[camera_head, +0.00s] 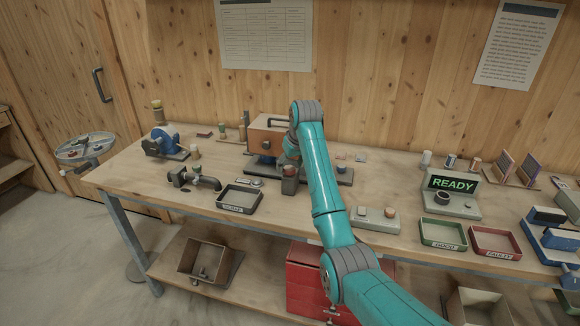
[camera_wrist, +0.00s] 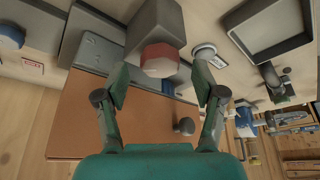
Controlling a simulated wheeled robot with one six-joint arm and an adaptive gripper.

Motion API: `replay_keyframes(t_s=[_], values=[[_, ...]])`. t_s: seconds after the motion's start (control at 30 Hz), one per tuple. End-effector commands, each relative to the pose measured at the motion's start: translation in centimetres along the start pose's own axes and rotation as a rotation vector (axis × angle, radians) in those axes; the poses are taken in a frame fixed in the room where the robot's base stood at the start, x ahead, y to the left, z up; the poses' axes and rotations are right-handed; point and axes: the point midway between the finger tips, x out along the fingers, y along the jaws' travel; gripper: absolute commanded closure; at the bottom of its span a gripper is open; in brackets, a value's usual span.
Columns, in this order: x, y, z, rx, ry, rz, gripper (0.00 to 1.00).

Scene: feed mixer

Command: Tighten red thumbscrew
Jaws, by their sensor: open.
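A faceted red piece (camera_wrist: 160,58), which looks like the red thumbscrew, sits at the end of a grey block (camera_wrist: 155,25) in the wrist view. In the head view the reddish top (camera_head: 290,170) shows on the dark block just below my wrist. My gripper (camera_wrist: 160,84) is open, with one finger on each side of the red piece in the picture. Gaps show on both sides, and I cannot tell how far the fingertips are from it in depth. My arm hides part of this area in the head view.
An orange-brown box (camera_head: 263,137) with a handle stands right behind; its panel (camera_wrist: 110,115) and a small knob (camera_wrist: 184,126) lie close to my fingers. A dark tray (camera_head: 240,197) and a black tap-like fitting (camera_head: 195,180) are to the left. A READY unit (camera_head: 453,190) stands right.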

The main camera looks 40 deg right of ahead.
Motion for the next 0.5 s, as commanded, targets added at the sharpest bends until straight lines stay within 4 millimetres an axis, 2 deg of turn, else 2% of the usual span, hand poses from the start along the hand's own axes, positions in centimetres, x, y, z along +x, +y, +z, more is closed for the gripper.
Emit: replay_keyframes(t_s=[0.17, 0.43, 0.5], values=[[0.95, -0.02, 0.00, 0.000, 0.001, 0.000, 0.31], [1.04, -0.01, 0.00, 0.000, 0.001, 0.000, 0.31], [1.03, -0.02, -0.01, 0.000, 0.001, 0.000, 0.49]])
